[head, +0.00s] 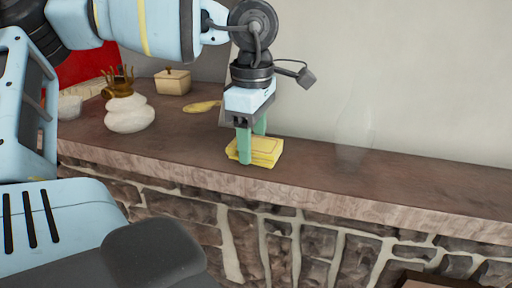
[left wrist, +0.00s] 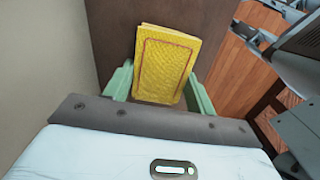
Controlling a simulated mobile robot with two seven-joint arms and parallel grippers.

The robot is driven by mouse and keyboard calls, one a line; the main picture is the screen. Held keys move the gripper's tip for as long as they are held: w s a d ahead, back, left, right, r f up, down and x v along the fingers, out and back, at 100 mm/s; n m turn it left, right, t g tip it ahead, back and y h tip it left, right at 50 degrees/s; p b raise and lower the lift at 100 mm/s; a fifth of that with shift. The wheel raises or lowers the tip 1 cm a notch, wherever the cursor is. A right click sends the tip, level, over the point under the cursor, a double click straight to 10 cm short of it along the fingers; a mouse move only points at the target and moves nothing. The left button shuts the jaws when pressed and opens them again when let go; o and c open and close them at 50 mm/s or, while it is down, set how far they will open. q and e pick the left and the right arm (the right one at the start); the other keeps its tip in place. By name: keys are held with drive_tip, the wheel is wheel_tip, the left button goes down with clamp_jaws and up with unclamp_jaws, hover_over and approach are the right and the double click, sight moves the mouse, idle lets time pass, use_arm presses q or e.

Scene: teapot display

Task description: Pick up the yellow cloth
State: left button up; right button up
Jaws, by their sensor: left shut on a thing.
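The folded yellow cloth (head: 265,153) lies on the brown stone counter near its front edge in the head view. My left gripper (head: 252,150) points down over it, with its green fingers on either side of the cloth. In the left wrist view the yellow cloth (left wrist: 165,65), with a thin red border line, sits between the two green fingers of the left gripper (left wrist: 160,85). The gripper is shut on the cloth. The cloth looks to be at counter height; I cannot tell whether it is clear of the surface. My right gripper is not in view.
On the counter (head: 400,185) to the left stand a white rounded pot (head: 130,114) with a brown top, a beige lidded box (head: 172,81) and a yellow, flat item (head: 202,106). A faint transparent object (head: 353,140) stands to the right. The counter's right part looks mostly clear.

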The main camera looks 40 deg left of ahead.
use_arm(q)
drive_tip(key=shift+r, duration=0.15)
